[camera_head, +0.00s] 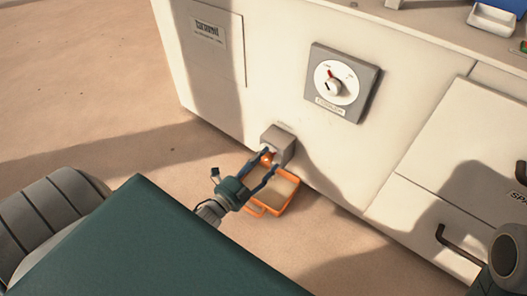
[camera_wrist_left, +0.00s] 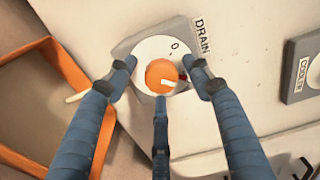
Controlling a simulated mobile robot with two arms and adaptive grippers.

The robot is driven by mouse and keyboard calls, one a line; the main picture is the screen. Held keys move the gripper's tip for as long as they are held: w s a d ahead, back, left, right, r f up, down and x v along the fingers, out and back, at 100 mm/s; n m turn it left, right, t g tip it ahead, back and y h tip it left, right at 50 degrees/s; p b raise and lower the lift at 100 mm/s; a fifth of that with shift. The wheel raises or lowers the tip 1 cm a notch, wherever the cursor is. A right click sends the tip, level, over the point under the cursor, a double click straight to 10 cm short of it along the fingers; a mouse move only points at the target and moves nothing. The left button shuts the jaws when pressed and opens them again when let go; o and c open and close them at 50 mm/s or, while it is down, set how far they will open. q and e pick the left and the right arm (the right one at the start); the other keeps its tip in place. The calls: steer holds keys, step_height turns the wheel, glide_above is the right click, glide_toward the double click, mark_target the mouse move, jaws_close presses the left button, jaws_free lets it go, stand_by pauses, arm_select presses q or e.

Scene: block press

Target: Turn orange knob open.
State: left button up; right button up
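The orange knob (camera_head: 266,159) sits on a small grey box (camera_head: 280,139) low on the white cabinet front. In the left wrist view the knob (camera_wrist_left: 161,76) is on a white round dial with a "0" mark, beside a "DRAIN" label (camera_wrist_left: 203,36). A white pointer and a small red mark show at the knob's lower right. My left gripper (camera_head: 271,159) is at the knob with its fingers spread. In the wrist view two fingers stand on either side of the knob and a third is below it, with gaps at the sides.
An orange-rimmed tray (camera_head: 294,203) is on the floor below the grey box. A larger dial panel (camera_head: 342,83) is above it on the cabinet. Drawers with dark handles (camera_head: 459,244) are at right. Sandy floor is open at left.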

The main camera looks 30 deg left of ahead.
arm_select(q)
steer(key=s+a, duration=0.1)
steer(key=s, duration=1.1)
steer(key=shift+r, duration=0.15)
stand_by(0.3)
